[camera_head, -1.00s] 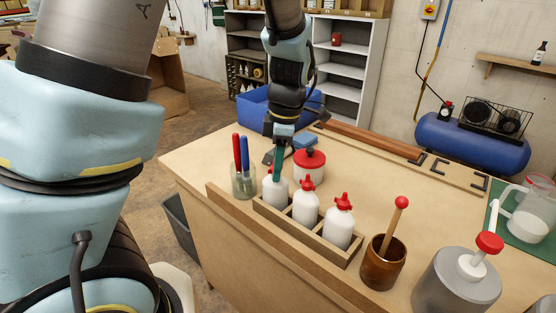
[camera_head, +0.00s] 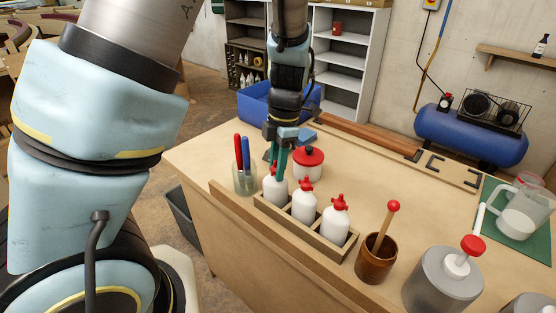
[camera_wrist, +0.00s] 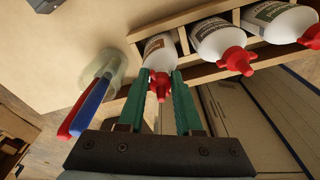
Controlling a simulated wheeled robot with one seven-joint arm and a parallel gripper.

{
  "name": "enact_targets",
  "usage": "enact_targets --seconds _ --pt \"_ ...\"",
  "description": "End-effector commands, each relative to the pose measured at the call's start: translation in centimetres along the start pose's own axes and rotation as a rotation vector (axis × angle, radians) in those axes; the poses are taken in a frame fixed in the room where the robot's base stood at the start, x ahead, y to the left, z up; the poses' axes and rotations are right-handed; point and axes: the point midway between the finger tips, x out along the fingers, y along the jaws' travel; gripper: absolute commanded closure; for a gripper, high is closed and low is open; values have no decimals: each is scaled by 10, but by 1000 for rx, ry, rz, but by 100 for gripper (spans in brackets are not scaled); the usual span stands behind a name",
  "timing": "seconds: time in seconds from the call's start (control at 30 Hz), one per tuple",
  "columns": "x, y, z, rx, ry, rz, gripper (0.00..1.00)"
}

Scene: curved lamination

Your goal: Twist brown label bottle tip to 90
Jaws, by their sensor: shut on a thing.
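Three white bottles with red tips stand in a row in a wooden rack (camera_head: 330,252). The brown label bottle (camera_wrist: 161,47) is at the left end of the row in the head view (camera_head: 275,191). My gripper (camera_wrist: 160,78) has its green fingers on either side of that bottle's red tip (camera_wrist: 160,88) and is shut on it. In the head view my gripper (camera_head: 277,166) comes down on the bottle from above. The middle bottle (camera_head: 304,208) and the right bottle (camera_head: 334,225) stand free. The labels are turned away from the head view.
A glass jar (camera_head: 243,181) with a red and a blue marker stands close left of the rack. A red-lidded white pot (camera_head: 308,165) is just behind. A wooden cup (camera_head: 376,262) and a grey pump container (camera_head: 440,280) stand to the right. A blue crate (camera_head: 256,105) is beyond.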

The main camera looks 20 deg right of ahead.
Motion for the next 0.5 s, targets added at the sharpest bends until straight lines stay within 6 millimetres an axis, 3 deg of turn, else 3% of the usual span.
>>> enact_targets --seconds 0.5 --pt "1 -4 -4 -98 14 -22 95"
